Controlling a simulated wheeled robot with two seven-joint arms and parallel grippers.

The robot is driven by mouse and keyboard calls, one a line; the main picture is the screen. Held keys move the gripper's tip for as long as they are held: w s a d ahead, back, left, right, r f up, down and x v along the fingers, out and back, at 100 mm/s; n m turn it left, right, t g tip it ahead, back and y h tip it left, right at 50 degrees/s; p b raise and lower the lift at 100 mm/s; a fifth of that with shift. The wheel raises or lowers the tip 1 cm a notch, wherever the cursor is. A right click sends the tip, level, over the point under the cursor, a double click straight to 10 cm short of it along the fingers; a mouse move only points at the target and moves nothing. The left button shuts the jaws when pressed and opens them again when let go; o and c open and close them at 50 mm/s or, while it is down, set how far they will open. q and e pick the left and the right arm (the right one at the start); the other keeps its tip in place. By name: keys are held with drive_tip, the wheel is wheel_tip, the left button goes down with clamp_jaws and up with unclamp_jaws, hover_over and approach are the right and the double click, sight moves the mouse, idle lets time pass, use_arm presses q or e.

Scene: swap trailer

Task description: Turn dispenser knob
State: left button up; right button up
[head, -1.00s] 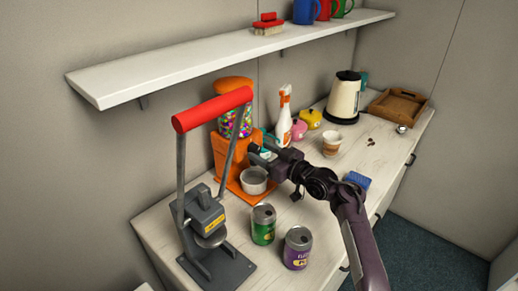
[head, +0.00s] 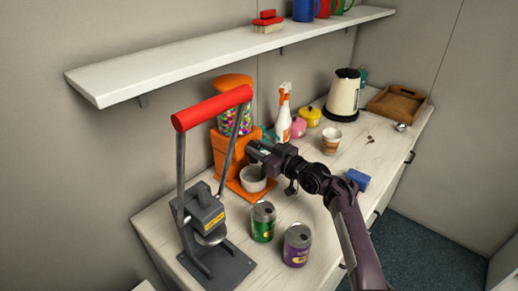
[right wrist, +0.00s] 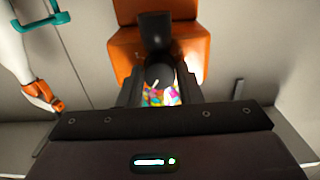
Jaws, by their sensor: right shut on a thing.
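The orange candy dispenser (head: 222,152) stands on the counter, with an orange lid and a clear globe of colourful candy (head: 238,121). A grey bowl (head: 253,180) sits on its base under the front. My right gripper (head: 254,151) is at the dispenser's front, above the bowl. In the right wrist view, the dark round knob (right wrist: 160,73) lies between the two fingers, which are shut on it; the orange body (right wrist: 122,47) is just beyond. In the head view the gripper hides the knob. My left gripper is not in view.
A press with a red handle (head: 212,108) stands close on the left. Green (head: 262,221) and purple (head: 297,245) cans stand in front. A spray bottle (head: 284,117), paper cup (head: 331,141) and blue sponge (head: 357,179) are nearby. A shelf (head: 230,52) hangs above.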

drive_tip(key=m+p, duration=0.1)
drive_tip(key=m, duration=0.2)
drive_tip(key=shift+r, duration=0.1)
drive_tip(key=shift+d+m+p, duration=0.1)
drive_tip(key=shift+m+p, duration=0.8)
drive_tip(key=shift+m, duration=0.9)
drive_tip(key=o, duration=1)
drive_tip(key=shift+c, duration=0.2)
drive_tip(key=shift+d, duration=0.1)
drive_tip(key=b+v, duration=0.1)
drive_tip(key=v, duration=0.6)
drive_tip(key=shift+s+d, duration=0.25)
